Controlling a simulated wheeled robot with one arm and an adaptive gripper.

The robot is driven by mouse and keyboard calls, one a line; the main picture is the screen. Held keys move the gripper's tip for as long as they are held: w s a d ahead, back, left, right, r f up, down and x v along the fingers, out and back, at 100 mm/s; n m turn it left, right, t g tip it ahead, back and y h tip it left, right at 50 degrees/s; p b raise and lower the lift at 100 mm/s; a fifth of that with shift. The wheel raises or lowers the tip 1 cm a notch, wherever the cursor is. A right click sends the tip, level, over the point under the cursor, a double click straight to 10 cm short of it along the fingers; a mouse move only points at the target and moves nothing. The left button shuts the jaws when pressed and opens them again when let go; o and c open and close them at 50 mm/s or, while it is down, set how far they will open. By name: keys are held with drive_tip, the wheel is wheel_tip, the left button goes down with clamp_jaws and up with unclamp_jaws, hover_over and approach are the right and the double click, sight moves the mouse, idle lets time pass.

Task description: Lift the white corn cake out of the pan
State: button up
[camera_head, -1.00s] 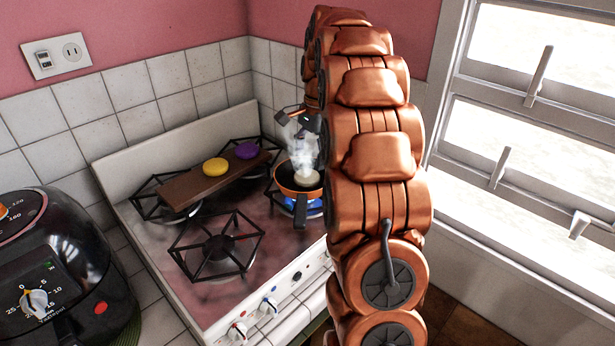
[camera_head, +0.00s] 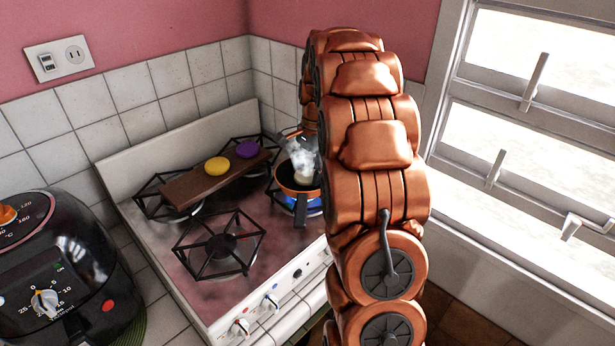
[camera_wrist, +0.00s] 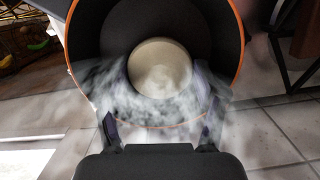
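The white corn cake (camera_wrist: 160,66) is a pale round disc inside the dark pan with an orange rim (camera_wrist: 88,30). In the head view my arm hides part of the gripper and the pan's right side.
A blue flame (camera_head: 313,208) burns under the pan. The front left burner (camera_head: 221,247) is empty. A black air fryer (camera_head: 60,265) stands at left.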

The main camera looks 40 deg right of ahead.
drive_tip(key=c, duration=0.4)
drive_tip(key=shift+b, duration=0.3)
